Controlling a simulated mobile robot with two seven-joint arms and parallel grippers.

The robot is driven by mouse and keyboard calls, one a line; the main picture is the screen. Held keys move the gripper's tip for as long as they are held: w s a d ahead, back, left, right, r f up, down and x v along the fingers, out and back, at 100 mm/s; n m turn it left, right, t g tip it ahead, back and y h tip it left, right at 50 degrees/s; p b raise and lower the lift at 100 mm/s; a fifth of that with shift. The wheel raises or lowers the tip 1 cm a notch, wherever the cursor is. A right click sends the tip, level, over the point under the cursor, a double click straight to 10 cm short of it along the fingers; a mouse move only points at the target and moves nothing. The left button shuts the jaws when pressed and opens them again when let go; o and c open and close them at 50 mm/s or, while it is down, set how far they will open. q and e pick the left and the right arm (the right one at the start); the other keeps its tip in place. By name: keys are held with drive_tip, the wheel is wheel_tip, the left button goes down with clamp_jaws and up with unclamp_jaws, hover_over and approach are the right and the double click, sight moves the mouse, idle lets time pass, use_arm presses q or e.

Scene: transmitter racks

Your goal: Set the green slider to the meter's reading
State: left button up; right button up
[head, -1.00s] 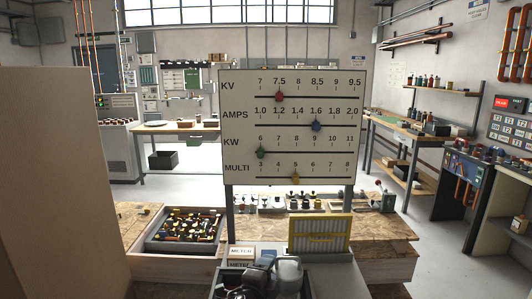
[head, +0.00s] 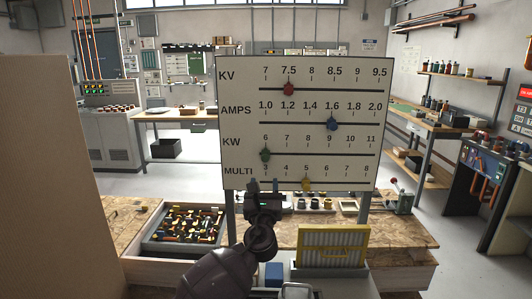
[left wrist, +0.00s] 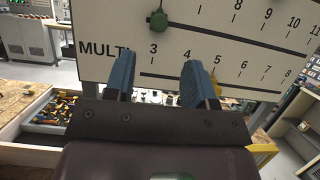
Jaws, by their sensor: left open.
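The white scale board (head: 240,130) stands upright with rows KV, AMPS, KW and MULTI. The green slider (head: 265,154) sits on the KW track at the 6 mark. It also shows at the top of the left wrist view (left wrist: 157,20). My left gripper (head: 264,186) is open and empty, in front of the board's lower left edge, below the green slider and apart from it. Its two blue fingers (left wrist: 158,70) point up at the board around the MULTI row's 3 to 5 in the left wrist view. No meter dial or reading is visible. My right gripper is out of view.
A red slider (head: 289,89) is at KV 7.5, a blue slider (head: 332,124) at AMPS 1.6, a yellow slider (head: 306,184) near MULTI 5. A yellow ribbed panel (head: 333,246) and a tray of parts (head: 150,246) stand below. A tan panel (head: 50,180) blocks the left.

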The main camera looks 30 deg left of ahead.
sight(266, 159)
use_arm(q)
drive_tip(key=x, duration=1)
drive_tip(key=shift+r+p, duration=0.1)
drive_tip(key=shift+p, duration=0.3)
drive_tip(key=shift+w+a+r, duration=0.2)
drive_tip(key=shift+w+a, duration=0.05)
drive_tip(key=shift+w, duration=0.2)
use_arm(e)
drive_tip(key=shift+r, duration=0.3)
use_arm(q)
drive_tip(key=shift+c, duration=0.3)
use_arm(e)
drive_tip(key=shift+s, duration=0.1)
use_arm(q)
clamp_jaws()
drive_tip(key=shift+d, duration=0.1)
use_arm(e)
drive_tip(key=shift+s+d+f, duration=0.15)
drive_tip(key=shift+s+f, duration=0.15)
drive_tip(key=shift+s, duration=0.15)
